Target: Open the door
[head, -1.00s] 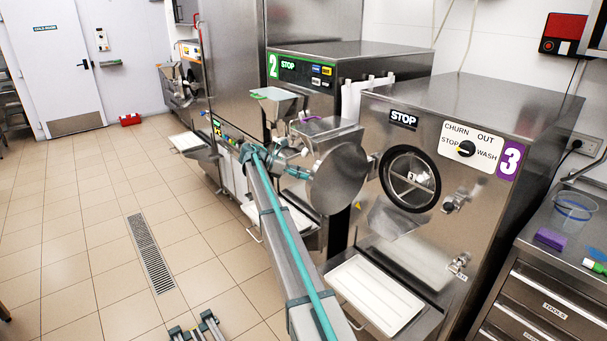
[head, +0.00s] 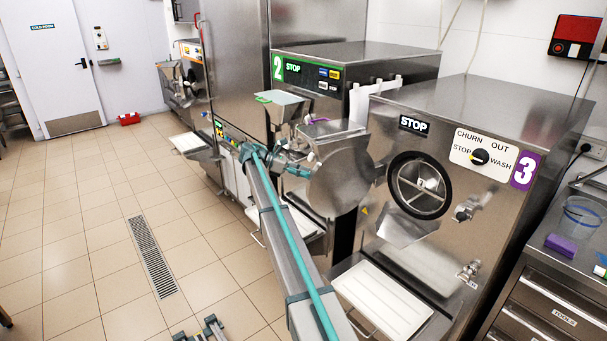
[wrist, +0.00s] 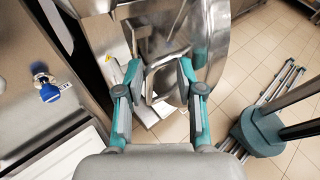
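The round steel door (head: 340,184) of machine 3 stands swung open to the left of its round opening (head: 419,186). The opening shows a pale stirrer inside. My gripper (head: 284,160) is on the left of the door, at the end of my arm, and is partly hidden among steel parts. In the wrist view, the teal fingers of my gripper (wrist: 158,70) are spread apart. Shiny steel parts show between and beyond them, with the curved door (wrist: 213,45) close to the right finger. I cannot tell whether either finger touches the door.
Machine 3's front (head: 400,125) has a dial (head: 480,157) and taps. A white tray (head: 383,298) sits below the opening. Machine 2 (head: 345,62) stands behind the door. A tool cabinet (head: 550,300) is at the right. The tiled floor at left is largely clear.

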